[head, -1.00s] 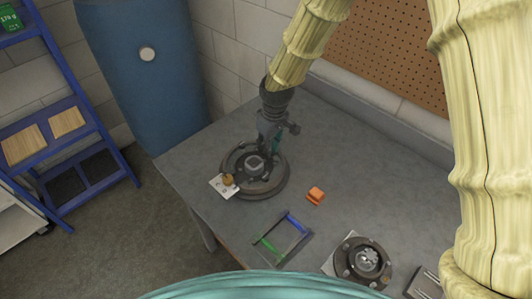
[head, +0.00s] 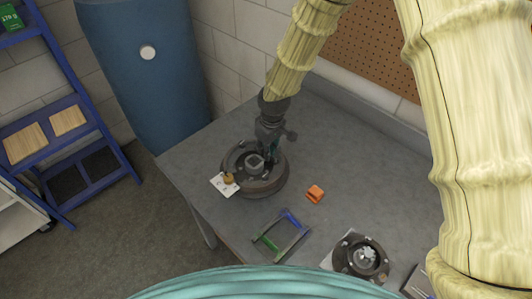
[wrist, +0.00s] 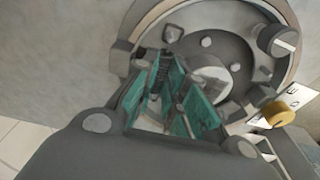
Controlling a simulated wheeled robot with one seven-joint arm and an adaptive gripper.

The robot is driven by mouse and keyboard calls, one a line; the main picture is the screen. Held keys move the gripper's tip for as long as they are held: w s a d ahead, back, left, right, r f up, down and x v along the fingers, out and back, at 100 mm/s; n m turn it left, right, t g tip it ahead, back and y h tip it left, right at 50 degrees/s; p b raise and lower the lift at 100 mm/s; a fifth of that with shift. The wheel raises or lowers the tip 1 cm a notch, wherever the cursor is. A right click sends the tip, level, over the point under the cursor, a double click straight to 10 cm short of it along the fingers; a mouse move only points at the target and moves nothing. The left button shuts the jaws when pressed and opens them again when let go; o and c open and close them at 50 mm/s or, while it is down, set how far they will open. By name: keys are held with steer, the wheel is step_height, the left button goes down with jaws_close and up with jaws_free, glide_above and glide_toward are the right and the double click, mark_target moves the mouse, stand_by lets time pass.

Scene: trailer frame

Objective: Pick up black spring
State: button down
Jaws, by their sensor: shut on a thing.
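A dark brake-like drum assembly (head: 236,187) sits at the left end of the grey workbench, and its round face fills much of the wrist view (wrist: 225,45). My gripper (head: 266,158) reaches down onto its far right part. In the wrist view, my gripper (wrist: 176,88) has teal finger pads on either side of a narrow gap. A small dark ribbed piece, the black spring (wrist: 160,72), shows between the pads over the drum face. My gripper is shut on it. The pads hide part of the spring, and it cannot be made out in the head view.
A white card (head: 221,188) and a brass-coloured knob (head: 229,178) are at the drum's left edge. An orange block (head: 315,193), a blue-green frame (head: 268,242) and a second round assembly (head: 343,262) lie to the right. The middle of the workbench (head: 340,150) is clear.

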steer(key=shift+r+b, duration=0.5)
steer(key=shift+r, duration=0.25)
step_height(320, 180, up, 2)
steer(key=shift+b, duration=0.5)
steer(key=s+r+b, duration=0.1)
steer(key=s+r, duration=0.3)
steer(key=s, duration=1.2)
steer(key=shift+r+b, duration=0.15)
steer(key=shift+b, duration=0.25)
steer(key=shift+a, duration=0.1)
